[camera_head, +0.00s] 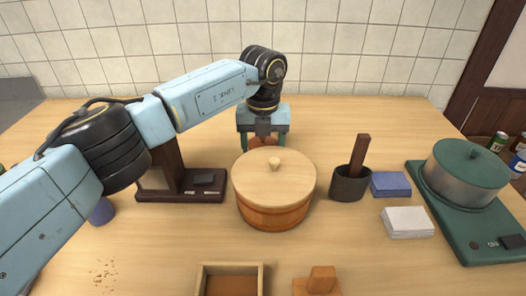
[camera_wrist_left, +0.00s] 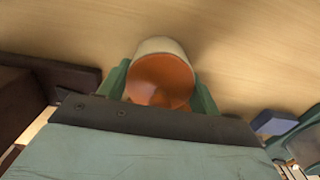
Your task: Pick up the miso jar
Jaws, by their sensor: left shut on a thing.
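The miso jar (camera_wrist_left: 162,80) shows in the left wrist view as a round cream-walled vessel with an orange-brown face toward the camera. It sits between my left gripper's two green fingers, which are shut on it. In the head view my left gripper (camera_head: 263,143) points down behind the lidded wooden tub. Only a small reddish-brown part of the jar (camera_head: 263,141) shows between the fingers there; the tub hides the lower part. I cannot tell whether the jar touches the table. My right gripper is not in view.
The wooden tub (camera_head: 272,212) stands just in front of my left gripper. A dark wooden stand (camera_head: 170,172) is to its left. A dark cup with a wooden stick (camera_head: 350,185), blue and white stacks, and a pot (camera_head: 466,175) are to the right. The table behind is mostly clear.

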